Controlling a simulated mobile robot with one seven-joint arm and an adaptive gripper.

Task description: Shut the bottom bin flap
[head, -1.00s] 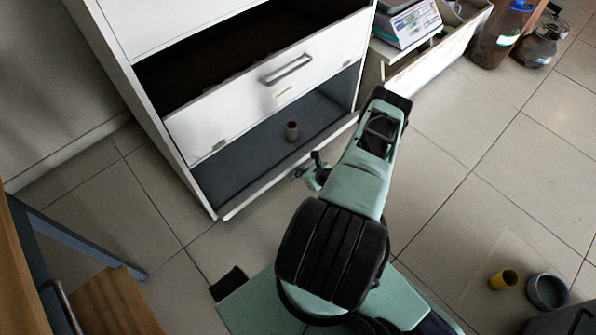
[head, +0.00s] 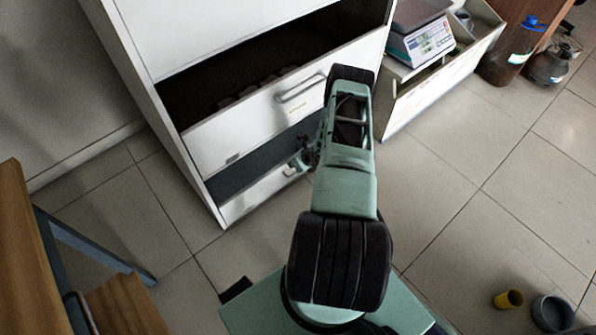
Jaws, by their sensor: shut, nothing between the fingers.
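The bottom bin flap (head: 257,195) is a white panel with a small handle at the foot of the white cabinet (head: 168,120). It is partly raised, with a dark gap (head: 255,165) still showing above its top edge. My gripper (head: 300,163) is shut and empty, at the right part of the flap near its handle. My arm hides the flap's right end, and I cannot tell whether the fingers touch the panel.
Above is another white flap (head: 235,130) with a bar handle, below a dark open compartment (head: 240,85). A scale (head: 425,40) stands on a low unit at right. A wooden bench (head: 30,250) is at left.

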